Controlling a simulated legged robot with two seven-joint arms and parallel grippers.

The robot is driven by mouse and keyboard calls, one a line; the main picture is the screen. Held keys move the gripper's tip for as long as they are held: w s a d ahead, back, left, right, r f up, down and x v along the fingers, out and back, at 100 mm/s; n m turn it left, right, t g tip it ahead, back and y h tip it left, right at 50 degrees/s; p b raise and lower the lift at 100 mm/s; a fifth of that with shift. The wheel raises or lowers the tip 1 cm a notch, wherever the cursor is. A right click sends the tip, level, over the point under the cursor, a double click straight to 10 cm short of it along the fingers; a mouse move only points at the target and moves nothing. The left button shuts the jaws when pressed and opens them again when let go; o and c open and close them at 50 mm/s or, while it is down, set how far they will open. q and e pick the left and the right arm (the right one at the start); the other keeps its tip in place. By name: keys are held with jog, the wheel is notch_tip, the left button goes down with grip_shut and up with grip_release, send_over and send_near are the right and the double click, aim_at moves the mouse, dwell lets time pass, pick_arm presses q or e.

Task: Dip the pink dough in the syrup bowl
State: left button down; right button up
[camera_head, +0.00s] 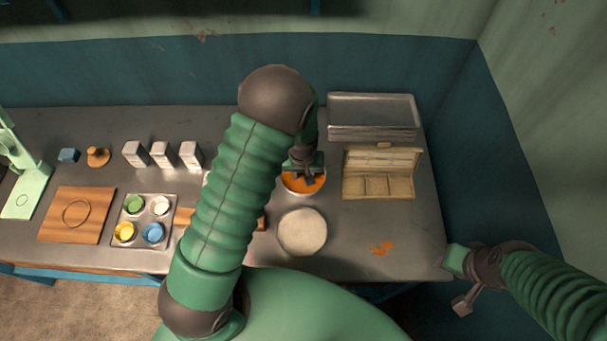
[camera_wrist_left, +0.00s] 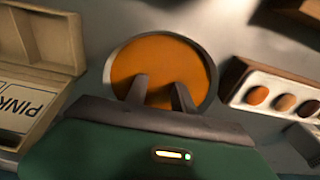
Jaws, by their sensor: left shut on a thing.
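The syrup bowl (camera_head: 318,190) is a round pale bowl of orange syrup right of the worktop's middle. The wrist view shows the bowl (camera_wrist_left: 208,70) right beyond my fingertips. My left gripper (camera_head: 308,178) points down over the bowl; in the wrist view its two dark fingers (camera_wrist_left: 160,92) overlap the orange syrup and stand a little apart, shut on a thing. The pink dough itself is not visible; the fingertips' lower ends blend with the syrup.
A beige compartment box (camera_head: 382,195) stands right of the bowl, with a metal tray (camera_head: 372,115) behind. A round pale disc (camera_head: 302,232) lies in front. A paint tray (camera_head: 145,205) and wooden board (camera_head: 75,215) are left. A box of several balls (camera_wrist_left: 285,90) is beside the bowl.

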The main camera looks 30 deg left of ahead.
pick_arm(q)
jog(key=shift+r+p, duration=3.1)
jog(key=shift+r, duration=0.65)
notch_tip(320, 180, up, 4)
jog(key=p, duration=0.3)
